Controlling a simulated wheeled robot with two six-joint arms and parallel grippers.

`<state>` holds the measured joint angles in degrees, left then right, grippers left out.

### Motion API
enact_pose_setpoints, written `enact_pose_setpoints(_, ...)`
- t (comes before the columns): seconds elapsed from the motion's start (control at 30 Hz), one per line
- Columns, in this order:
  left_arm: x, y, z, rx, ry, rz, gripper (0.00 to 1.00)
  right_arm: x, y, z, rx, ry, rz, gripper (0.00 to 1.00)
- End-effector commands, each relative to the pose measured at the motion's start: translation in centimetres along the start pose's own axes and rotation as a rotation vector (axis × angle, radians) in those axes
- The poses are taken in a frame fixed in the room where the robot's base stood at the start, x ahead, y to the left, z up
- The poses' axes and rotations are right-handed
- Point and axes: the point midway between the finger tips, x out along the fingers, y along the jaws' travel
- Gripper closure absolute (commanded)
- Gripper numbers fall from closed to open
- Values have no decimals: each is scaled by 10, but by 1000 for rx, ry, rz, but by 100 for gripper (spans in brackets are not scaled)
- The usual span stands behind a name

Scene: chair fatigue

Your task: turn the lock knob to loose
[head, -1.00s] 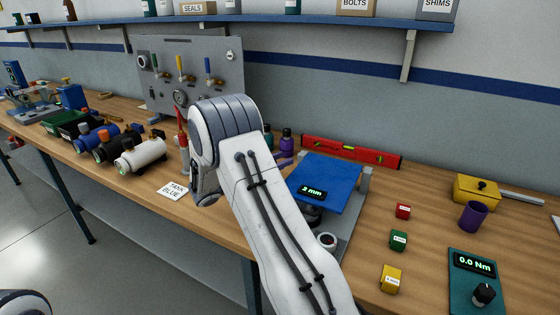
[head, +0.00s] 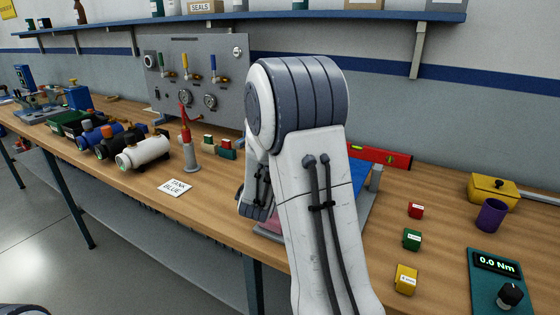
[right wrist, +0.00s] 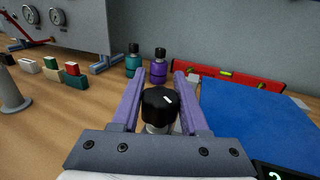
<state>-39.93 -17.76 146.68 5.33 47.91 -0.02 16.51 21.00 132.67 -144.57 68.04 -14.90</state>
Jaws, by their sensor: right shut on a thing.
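In the right wrist view the black lock knob (right wrist: 159,103) with a white mark on its top stands between the two purple fingers of my right gripper (right wrist: 159,90). The gripper is shut on the knob from both sides. The knob is upright on a pale stem, left of the blue plate (right wrist: 245,125). In the head view my right arm hides the knob and most of the blue plate (head: 362,212). Whether the mark reads loose or locked cannot be told. My left gripper is not in view.
A red level (right wrist: 230,75) lies behind the plate. Teal (right wrist: 134,62) and purple bottles (right wrist: 158,66) stand beyond the fingers. Small red (head: 416,210), green (head: 411,239) and yellow blocks (head: 405,279) and a torque meter (head: 497,275) are at the right.

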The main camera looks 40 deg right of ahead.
Motion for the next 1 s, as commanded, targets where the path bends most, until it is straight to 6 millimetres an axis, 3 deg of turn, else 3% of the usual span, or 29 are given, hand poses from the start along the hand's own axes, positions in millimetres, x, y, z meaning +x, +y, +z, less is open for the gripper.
enact_pose_setpoints(0.63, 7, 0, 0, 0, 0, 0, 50, 0, 2, 1, 0, -2, 51, 100)
enact_pose_setpoints(0.67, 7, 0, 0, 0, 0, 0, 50, 0, 2, 1, 0, -2, 51, 48)
enact_pose_setpoints(0.7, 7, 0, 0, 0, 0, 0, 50, 0, 2, 1, 0, -2, 51, 33)
enact_pose_setpoints(0.73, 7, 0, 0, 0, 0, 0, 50, 0, 2, 1, 0, -2, 51, 26)
enact_pose_setpoints(1.0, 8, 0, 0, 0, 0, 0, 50, 0, 2, 1, 0, -1, 50, 26)
